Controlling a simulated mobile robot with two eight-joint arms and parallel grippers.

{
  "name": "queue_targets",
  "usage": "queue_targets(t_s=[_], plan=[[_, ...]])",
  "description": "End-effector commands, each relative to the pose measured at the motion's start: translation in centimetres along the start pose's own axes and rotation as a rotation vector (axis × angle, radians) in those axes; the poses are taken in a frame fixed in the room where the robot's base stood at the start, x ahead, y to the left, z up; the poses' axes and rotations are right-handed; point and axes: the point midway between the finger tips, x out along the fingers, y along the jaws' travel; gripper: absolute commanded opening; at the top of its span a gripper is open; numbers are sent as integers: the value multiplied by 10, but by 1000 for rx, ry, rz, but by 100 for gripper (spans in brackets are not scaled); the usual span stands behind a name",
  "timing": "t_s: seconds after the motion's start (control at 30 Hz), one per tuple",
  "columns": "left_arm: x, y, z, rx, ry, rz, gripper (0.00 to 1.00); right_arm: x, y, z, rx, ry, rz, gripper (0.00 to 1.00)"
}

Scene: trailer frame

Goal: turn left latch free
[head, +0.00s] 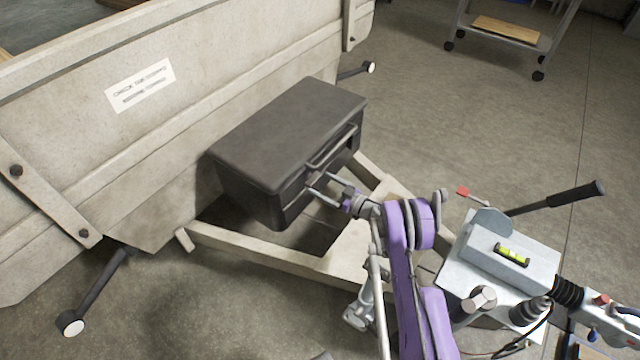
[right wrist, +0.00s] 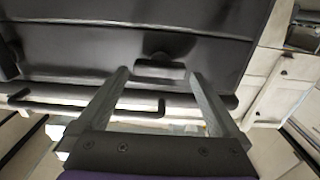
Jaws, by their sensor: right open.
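A dark grey box (head: 290,130) with a closed lid sits on the trailer's frame, against its pale front wall. A bar handle (head: 334,147) runs along its front; it also shows in the right wrist view (right wrist: 90,104). A small dark tab (right wrist: 165,68), seemingly the left latch, shows on the box in the right wrist view, beyond and between my fingertips. My right gripper (head: 318,183) is open and empty at the box's front, near the handle's left end. It also shows in the right wrist view (right wrist: 157,76). Contact cannot be told. My left gripper is out of view.
The pale drawbar frame (head: 270,252) spreads below the box. A hitch with a grey housing (head: 520,265), a hand lever (head: 560,198) and a red-tipped lever (head: 464,192) stands at right. A wheeled cart (head: 507,30) is far off; the floor between is clear.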

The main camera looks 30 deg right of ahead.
Motion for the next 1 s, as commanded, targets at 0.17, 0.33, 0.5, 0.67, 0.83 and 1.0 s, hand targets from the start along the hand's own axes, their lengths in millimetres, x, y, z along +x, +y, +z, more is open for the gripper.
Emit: queue_targets(t_s=[0.17, 0.33, 0.5, 0.67, 0.83, 1.0], plan=[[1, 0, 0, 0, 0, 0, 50, 14, 0, 0, 0, 0, 0, 100], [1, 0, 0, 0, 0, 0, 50, 15, 0, 0, 0, 0, 1, 100], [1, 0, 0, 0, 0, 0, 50, 15, 0, 0, -1, 0, 0, 91], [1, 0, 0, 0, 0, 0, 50, 15, 0, 0, -1, 0, 0, 62], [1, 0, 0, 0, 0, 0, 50, 15, 0, 0, -1, 0, 0, 34], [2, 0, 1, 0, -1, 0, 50, 15, 0, 0, -11, 0, -1, 34]])
